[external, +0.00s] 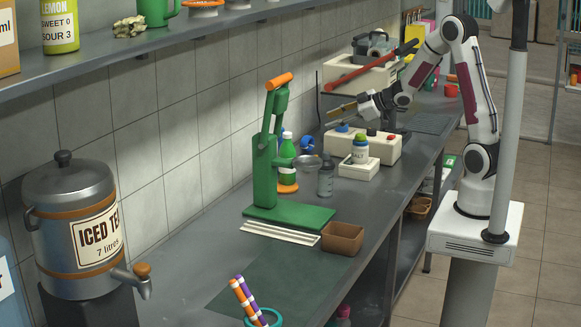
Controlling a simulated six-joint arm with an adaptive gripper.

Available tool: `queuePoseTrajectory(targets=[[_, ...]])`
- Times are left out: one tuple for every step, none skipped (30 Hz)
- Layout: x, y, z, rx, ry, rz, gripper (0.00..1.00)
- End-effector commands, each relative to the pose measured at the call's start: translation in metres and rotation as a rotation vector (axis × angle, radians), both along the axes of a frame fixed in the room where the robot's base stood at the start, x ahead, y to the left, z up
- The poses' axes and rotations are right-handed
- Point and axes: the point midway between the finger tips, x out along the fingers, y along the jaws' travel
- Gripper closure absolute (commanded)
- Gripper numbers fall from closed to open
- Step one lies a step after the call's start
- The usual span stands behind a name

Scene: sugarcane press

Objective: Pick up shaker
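A small grey bottle-shaped container (325,181), which looks like the shaker, stands upright on the grey counter, just right of the green press. My gripper (342,110) is at the upper right of the picture, pointing left. It is above and behind the grey container and well apart from it. Brownish narrow parts show at the gripper's end; they are too small to tell whether the fingers are open or shut, or whether anything is between them.
A green press (265,165) with an orange handle stands left of the container. A green bottle (287,155) is close behind it. A white bottle with a green cap (360,150) sits in a pale holder to the right. A brown box (343,239) is in front.

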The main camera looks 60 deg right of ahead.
Motion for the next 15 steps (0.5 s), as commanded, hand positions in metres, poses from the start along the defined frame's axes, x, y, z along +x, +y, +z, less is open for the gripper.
queuePoseTrajectory(targets=[[0.002,0.0,-0.009,0.015,-0.004,0.023,0.63],[0.003,0.0,-0.013,0.024,-0.01,0.038,0.63],[0.005,0.002,-0.018,0.036,-0.017,0.059,0.63],[0.005,0.003,-0.022,0.046,-0.022,0.076,0.63],[0.006,0.004,-0.026,0.056,-0.028,0.092,0.63],[0.006,0.005,-0.031,0.07,-0.036,0.114,0.63],[0.007,0.006,-0.034,0.082,-0.041,0.129,0.63],[0.006,0.008,-0.038,0.094,-0.047,0.146,0.63],[0.006,0.009,-0.043,0.111,-0.055,0.166,0.63],[0.005,0.011,-0.047,0.125,-0.061,0.182,0.63],[0.005,0.012,-0.05,0.138,-0.067,0.197,0.63],[0.003,0.014,-0.054,0.157,-0.075,0.218,0.63],[0.002,0.015,-0.057,0.172,-0.08,0.232,0.63],[0.001,0.016,-0.06,0.186,-0.086,0.246,0.63],[-0.001,0.018,-0.064,0.206,-0.095,0.265,0.63]])
